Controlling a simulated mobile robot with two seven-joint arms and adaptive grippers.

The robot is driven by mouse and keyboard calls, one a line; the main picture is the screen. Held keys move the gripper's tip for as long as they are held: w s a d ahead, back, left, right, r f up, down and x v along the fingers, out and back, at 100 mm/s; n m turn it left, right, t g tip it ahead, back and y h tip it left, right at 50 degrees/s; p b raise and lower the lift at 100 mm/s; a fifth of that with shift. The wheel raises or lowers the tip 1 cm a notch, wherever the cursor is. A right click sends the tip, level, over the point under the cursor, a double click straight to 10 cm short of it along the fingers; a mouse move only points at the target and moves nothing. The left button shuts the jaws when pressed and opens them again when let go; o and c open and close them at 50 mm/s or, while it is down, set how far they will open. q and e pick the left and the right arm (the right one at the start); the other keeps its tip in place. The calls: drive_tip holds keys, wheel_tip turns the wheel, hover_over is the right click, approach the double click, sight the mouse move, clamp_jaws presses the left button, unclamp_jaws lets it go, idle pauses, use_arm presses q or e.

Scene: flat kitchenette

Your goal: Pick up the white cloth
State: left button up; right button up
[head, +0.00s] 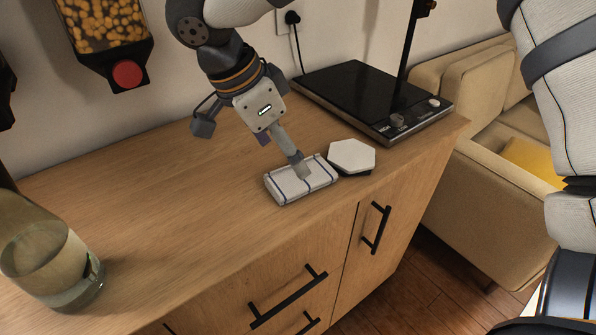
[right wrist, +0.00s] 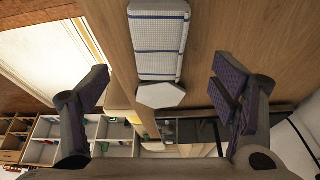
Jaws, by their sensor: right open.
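The white cloth (head: 285,187) lies folded flat on the wooden counter near its front edge, with dark blue stripes. It also shows in the right wrist view (right wrist: 158,42), at the top middle. My right gripper (head: 252,147) is open and empty, pointing down over the counter beside the cloth. One finger overlaps the cloth in the head view; I cannot tell whether it touches. In the right wrist view the open gripper's fingers (right wrist: 162,82) stand wide apart on either side of the cloth's line. My left gripper is not in view.
A white hexagonal object (head: 352,155) sits just right of the cloth, close to it. A black hob-like appliance (head: 350,92) stands behind. A glass jar (head: 50,262) is at the front left. The counter (head: 160,200) between is clear. A beige sofa (head: 450,200) stands right.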

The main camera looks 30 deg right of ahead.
drive_tip(key=x, duration=0.6)
drive_tip(key=shift+s+d, duration=0.15)
drive_tip(key=shift+d, duration=0.1)
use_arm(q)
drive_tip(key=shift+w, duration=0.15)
use_arm(e)
drive_tip(key=shift+r, duration=0.1)
drive_tip(key=c, duration=1.2)
